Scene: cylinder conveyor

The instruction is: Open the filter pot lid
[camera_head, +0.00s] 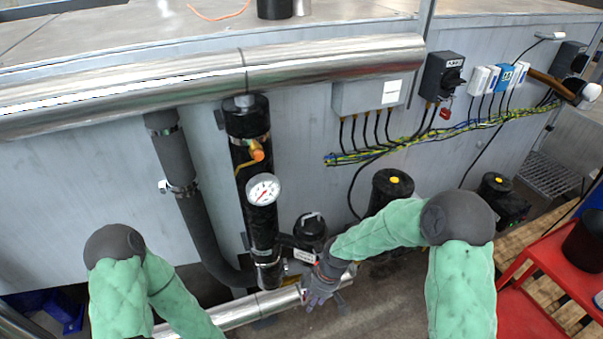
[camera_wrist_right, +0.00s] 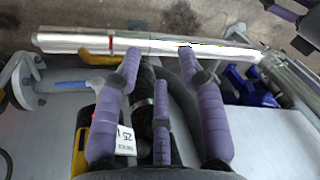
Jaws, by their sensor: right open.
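The filter pot (camera_head: 311,232) is a small black upright pot beside the vertical black pipe in the head view. Its lid (camera_head: 311,219) is on top, with a light bar-like handle across it. My right gripper (camera_head: 312,296) is just below and in front of the pot, by the low silver pipe, apart from the lid. In the wrist view its purple fingers (camera_wrist_right: 160,85) are spread and hold nothing. A dark cylinder shows between them; I cannot tell if it is the pot. A purple and black piece, likely my left gripper (camera_wrist_right: 290,20), shows at the top right corner.
A pressure gauge (camera_head: 263,189) and an orange-handled valve (camera_head: 256,151) sit on the vertical black pipe (camera_head: 258,220). A black cylinder with a yellow top (camera_head: 392,184) stands right of the pot. A silver pipe (camera_head: 240,311) runs low in front. A red stool (camera_head: 560,262) is at right.

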